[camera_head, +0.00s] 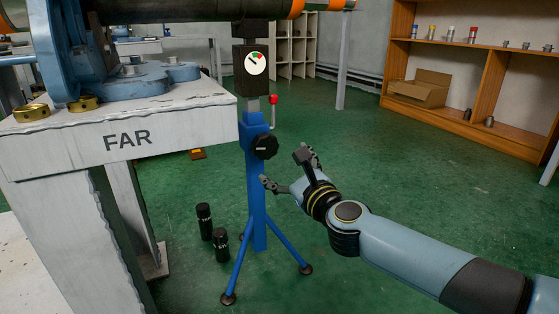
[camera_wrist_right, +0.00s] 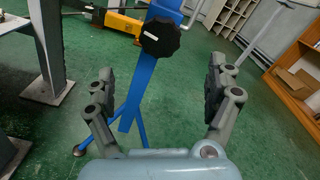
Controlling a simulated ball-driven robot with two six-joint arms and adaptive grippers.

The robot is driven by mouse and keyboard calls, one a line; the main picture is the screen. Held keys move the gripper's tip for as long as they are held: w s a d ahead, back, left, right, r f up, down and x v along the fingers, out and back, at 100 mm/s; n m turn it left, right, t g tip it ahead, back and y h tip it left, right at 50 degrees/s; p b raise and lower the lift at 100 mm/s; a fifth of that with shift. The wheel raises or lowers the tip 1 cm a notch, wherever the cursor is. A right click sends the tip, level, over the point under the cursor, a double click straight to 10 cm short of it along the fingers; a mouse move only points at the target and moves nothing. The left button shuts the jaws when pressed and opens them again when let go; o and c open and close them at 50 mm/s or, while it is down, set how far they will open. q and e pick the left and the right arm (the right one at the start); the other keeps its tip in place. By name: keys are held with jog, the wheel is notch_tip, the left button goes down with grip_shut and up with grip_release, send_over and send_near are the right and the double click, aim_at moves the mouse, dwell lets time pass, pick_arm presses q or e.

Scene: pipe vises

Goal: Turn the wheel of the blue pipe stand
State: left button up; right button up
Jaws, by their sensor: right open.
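The blue pipe stand (camera_head: 257,190) stands upright on tripod legs in the middle of the head view. Its black wheel (camera_head: 264,146) faces my right side and carries a white mark. My right gripper (camera_head: 284,170) is open and empty, a little to the right of the wheel and slightly lower, apart from it. In the right wrist view the wheel (camera_wrist_right: 160,36) lies ahead, above the gap between the two spread fingers (camera_wrist_right: 158,88). The blue post (camera_wrist_right: 143,85) runs down behind that gap. My left gripper is not in view.
A white table marked FAR (camera_head: 190,128) stands close to the left of the stand. Two black cylinders (camera_head: 212,230) stand on the floor by the legs. A dial (camera_head: 256,64) and a red-knobbed lever (camera_head: 273,100) sit above the wheel. Green floor (camera_head: 400,160) is open at right.

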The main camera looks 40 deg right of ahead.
aim_at(267, 149)
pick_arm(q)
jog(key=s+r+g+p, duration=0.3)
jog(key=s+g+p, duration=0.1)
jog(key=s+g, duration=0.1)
pick_arm(e)
jog(key=w+n, duration=0.2)
jog(key=n, duration=0.9)
jog(key=w+d+n+b, duration=0.1)
jog(key=w+n, duration=0.1)
jog(key=n, duration=1)
jog(key=w+n, duration=0.3)
jog(key=n, duration=0.9)
jog(key=shift+w+d+f, duration=0.1)
jog(key=shift+d+f, duration=0.25)
jog(key=shift+d, duration=0.05)
jog(key=b+x, duration=0.1)
jog(key=x, duration=0.2)
jog(key=shift+w, duration=0.25)
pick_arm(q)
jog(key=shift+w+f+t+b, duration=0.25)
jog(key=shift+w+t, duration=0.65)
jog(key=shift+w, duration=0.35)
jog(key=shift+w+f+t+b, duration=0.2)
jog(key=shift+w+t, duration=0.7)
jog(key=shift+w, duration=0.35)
pick_arm(e)
jog(key=shift+w+d+r, duration=0.15)
jog(key=shift+w+r, duration=0.05)
jog(key=shift+w, duration=0.35)
